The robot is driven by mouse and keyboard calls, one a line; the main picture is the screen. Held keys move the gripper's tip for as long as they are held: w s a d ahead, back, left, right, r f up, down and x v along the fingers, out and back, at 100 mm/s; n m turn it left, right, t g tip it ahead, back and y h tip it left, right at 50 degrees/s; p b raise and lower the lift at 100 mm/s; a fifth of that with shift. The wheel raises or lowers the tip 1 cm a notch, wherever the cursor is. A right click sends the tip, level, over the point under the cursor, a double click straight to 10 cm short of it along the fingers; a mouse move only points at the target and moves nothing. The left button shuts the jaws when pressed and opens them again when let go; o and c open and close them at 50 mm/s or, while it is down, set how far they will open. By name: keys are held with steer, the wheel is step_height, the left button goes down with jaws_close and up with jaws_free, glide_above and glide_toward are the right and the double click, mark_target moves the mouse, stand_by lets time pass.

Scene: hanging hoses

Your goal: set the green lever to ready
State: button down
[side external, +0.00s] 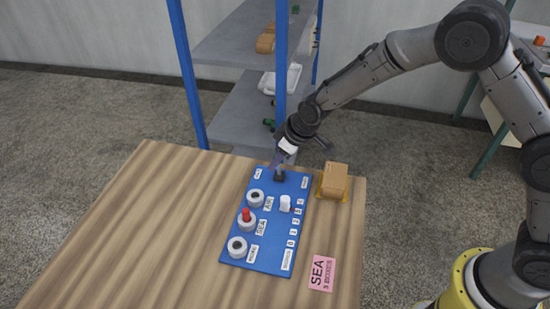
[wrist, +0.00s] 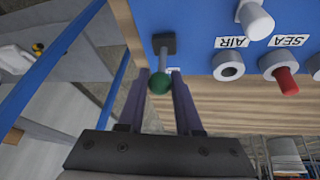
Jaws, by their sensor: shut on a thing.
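The green lever (wrist: 159,84) has a round green knob on a grey stem that rises from a dark square base (wrist: 164,43) near one end of the blue panel (side external: 265,220). In the wrist view my gripper (wrist: 160,76) has one finger on each side of the knob and is shut on the lever. In the side view my gripper (side external: 282,160) is at the panel's far end, just above the dark base (side external: 279,176), and hides the knob. Small white labels sit left and right of the base; I cannot read them.
The panel has several grey round sockets; a red plug (side external: 246,215) stands in the middle one. A white knob (side external: 285,204) stands to their right. A brown box (side external: 335,177) is beside the panel, and a pink SEA note (side external: 320,273) lies in front. The table's left side is clear.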

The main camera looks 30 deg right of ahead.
steer(key=shift+s+a+t, duration=0.2)
steer(key=shift+t, duration=0.1)
steer(key=shift+s+d+y, duration=0.1)
steer(key=shift+d+y, duration=0.2)
steer(key=shift+d, duration=0.05)
steer(key=c, duration=0.6)
jaws_free()
steer(key=shift+d, duration=0.1)
steer(key=v, duration=1.3)
steer(key=shift+s+r, duration=0.3)
steer(key=shift+c, duration=0.2)
